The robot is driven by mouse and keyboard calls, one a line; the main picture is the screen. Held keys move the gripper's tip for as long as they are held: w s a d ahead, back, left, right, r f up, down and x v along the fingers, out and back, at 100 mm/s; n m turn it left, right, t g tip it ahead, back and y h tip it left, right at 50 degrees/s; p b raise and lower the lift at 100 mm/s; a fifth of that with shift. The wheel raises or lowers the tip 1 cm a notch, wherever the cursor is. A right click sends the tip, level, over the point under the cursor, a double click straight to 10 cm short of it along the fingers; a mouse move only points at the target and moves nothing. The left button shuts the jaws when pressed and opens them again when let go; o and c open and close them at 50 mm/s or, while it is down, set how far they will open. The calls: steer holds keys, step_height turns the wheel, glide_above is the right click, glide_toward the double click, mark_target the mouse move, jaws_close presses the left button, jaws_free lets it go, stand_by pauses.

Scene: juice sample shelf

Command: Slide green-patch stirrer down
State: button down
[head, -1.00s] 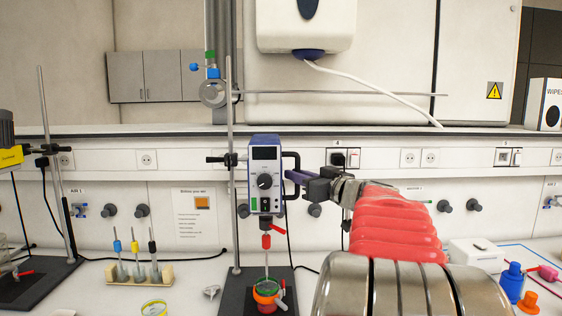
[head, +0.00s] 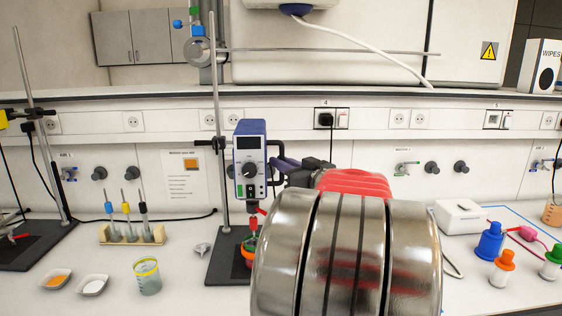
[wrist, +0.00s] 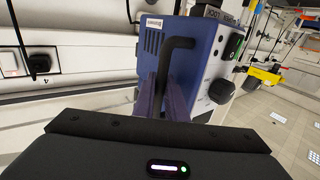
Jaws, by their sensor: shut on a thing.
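The green-patch stirrer (head: 250,160) is a blue and white box with a dial, clamped upright on a thin stand rod (head: 217,90). Its small green patch (head: 240,190) is low on the front. My gripper (head: 283,170) is shut on the black handle at the stirrer's right side. In the wrist view my fingers (wrist: 162,100) close around the handle (wrist: 178,46) beside the blue housing (wrist: 197,38). Below the stirrer, a red chuck (head: 254,218) sits above a vessel with a red-orange band (head: 247,258), partly hidden by my arm.
A rack of several small stirring tools (head: 130,233), two dishes and a yellow-rimmed beaker (head: 147,277) stand left. A second stand (head: 40,125) is at far left. Blue (head: 490,242), orange and green-capped bottles and a white box (head: 460,217) stand right.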

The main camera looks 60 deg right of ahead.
steer(key=shift+f, duration=0.45)
steer(key=c, duration=2.1)
jaws_free()
steer(key=shift+r, duration=0.15)
steer(key=shift+s, duration=0.1)
steer(key=v, duration=1.3)
steer(key=shift+s+a, duration=0.15)
steer(key=shift+s, duration=0.15)
